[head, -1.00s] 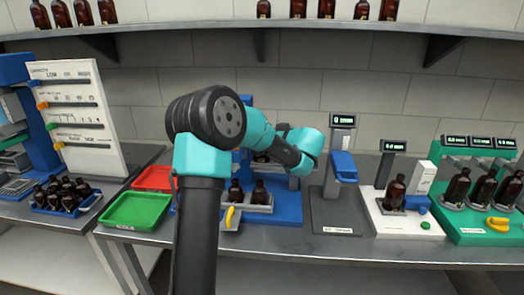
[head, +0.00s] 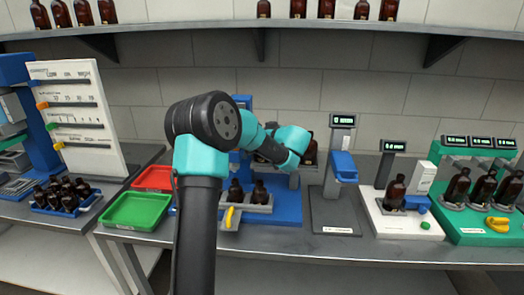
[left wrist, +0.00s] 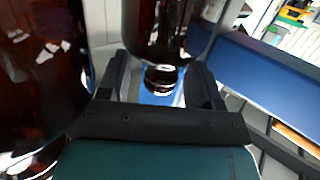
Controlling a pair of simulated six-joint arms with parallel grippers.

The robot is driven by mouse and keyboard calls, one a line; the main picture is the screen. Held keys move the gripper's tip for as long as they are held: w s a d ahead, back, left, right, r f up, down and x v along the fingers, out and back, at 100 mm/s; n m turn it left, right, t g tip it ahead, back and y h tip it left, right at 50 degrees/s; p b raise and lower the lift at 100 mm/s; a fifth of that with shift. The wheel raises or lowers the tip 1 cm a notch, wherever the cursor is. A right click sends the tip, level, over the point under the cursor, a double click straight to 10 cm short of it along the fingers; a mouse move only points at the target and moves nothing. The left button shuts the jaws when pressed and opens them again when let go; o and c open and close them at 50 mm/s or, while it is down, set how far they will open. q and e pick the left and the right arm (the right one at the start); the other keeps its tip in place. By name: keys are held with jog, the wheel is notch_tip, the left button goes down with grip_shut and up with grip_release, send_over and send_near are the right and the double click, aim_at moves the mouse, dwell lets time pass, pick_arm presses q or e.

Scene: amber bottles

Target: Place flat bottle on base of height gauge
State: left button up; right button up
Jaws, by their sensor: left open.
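The height gauge has a dark grey base (head: 336,212), a blue head (head: 343,166) and a lit display on a post. Its base is bare. My left gripper (head: 292,158) is over the blue station just left of the gauge; its fingers are hidden in the head view. A dark brown bottle (head: 310,152) shows partly behind it. In the left wrist view my left gripper (left wrist: 158,88) is open, with a brown bottle (left wrist: 168,30) just beyond and between its fingers. Another brown bottle (left wrist: 40,70) is close on the left. I cannot tell which is the flat bottle.
Two small bottles stand in a grey holder (head: 246,207) with a yellow lever at the front of the blue station. A green tray (head: 138,210) and a red tray (head: 153,178) lie left. A white scale (head: 400,222) with a bottle and a green station (head: 478,232) stand right.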

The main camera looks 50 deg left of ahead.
pick_arm(q)
jog(key=shift+c, duration=0.4)
grip_shut()
dwell(0.4)
